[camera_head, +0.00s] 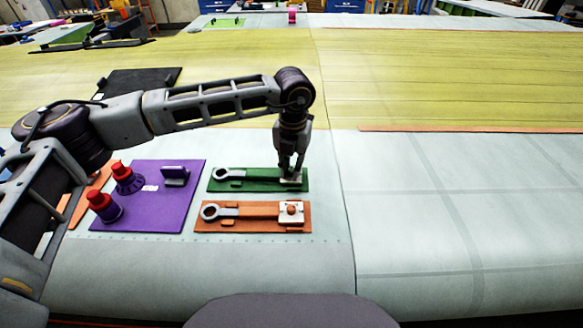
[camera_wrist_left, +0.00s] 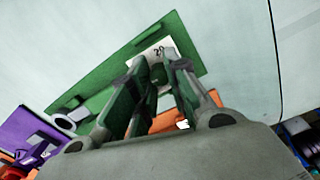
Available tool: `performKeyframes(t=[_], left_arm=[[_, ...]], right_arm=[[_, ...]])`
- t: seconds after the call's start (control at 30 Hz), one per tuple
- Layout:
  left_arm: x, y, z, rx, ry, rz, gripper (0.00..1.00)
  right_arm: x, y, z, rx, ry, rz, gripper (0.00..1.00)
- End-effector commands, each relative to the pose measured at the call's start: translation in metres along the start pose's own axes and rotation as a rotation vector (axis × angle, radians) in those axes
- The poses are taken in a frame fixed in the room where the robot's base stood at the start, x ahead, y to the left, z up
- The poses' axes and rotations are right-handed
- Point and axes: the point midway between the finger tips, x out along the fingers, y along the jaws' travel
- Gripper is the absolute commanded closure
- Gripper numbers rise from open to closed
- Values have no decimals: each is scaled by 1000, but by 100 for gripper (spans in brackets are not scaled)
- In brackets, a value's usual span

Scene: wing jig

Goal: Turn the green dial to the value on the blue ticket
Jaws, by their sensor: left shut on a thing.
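The green board (camera_head: 258,187) lies on the pale wing panel, with a grey wrench (camera_head: 222,174) at its left part. At its right end is a white dial plate (camera_wrist_left: 163,50) with a printed number, perhaps 20. My left gripper (camera_head: 291,172) points down at this end, its fingers shut on the green dial (camera_wrist_left: 157,74). The fingers hide most of the dial, so its setting cannot be read. I cannot make out a blue ticket in either view. My right gripper is in neither view.
An orange board (camera_head: 252,225) with a wrench and an orange knob (camera_head: 291,209) lies just in front. A purple board (camera_head: 150,210) with two red-topped knobs lies to the left, under my left arm. The wing panel to the right (camera_head: 450,220) is clear.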

Motion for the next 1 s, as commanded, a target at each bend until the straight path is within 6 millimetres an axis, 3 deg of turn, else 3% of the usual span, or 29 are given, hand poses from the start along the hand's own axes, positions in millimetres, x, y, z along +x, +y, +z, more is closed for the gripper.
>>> performKeyframes(t=[0.17, 0.2, 0.37, 0.77, 1.0], left_arm=[[-1, 0, 0, -1, 0, 0, 100], [-1, 0, 0, -1, 0, 0, 79], [0, 0, 0, -1, 0, 0, 59], [-2, 0, 0, -1, 0, 0, 59], [-18, 0, 0, -1, 0, -1, 59]], right_arm=[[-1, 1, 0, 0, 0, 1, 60], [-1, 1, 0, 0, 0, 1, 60], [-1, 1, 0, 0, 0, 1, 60], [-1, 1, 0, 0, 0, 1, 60], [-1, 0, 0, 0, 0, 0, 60]])
